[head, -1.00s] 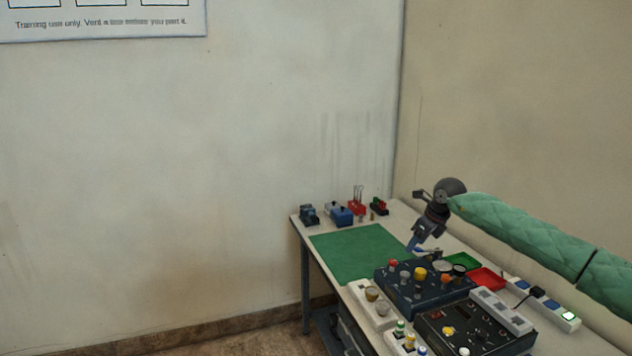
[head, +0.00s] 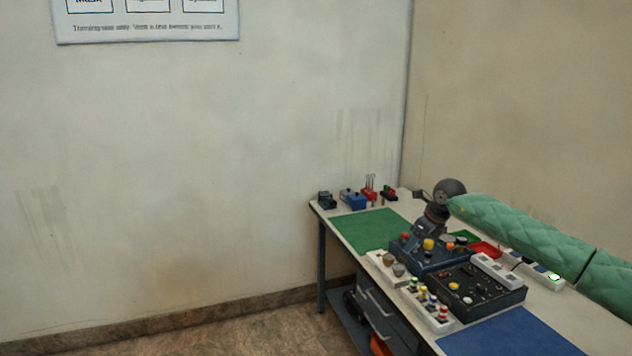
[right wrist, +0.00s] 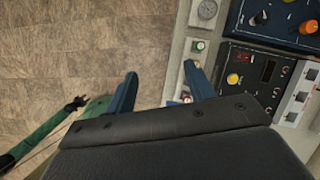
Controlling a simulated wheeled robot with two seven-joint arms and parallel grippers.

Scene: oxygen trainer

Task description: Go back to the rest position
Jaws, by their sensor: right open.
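My right gripper (head: 424,230) hangs from the dark wrist at the end of the green-sleeved right arm, over the workbench by the dark blue knob panel (head: 432,262). In the right wrist view, its two blue fingers (right wrist: 161,75) are spread apart with nothing between them. My left gripper is not in the head view. A green-sleeved arm with a dark end shows at the left of the right wrist view, too small to read any jaws.
The bench (head: 553,312) holds a green mat (head: 372,229), a black panel (head: 480,290), a white strip with coloured knobs (head: 428,310), a blue mat (head: 515,335) and a red tray (head: 487,249). Small blue and red devices stand at the far end. The floor (head: 250,325) left of the bench is clear.

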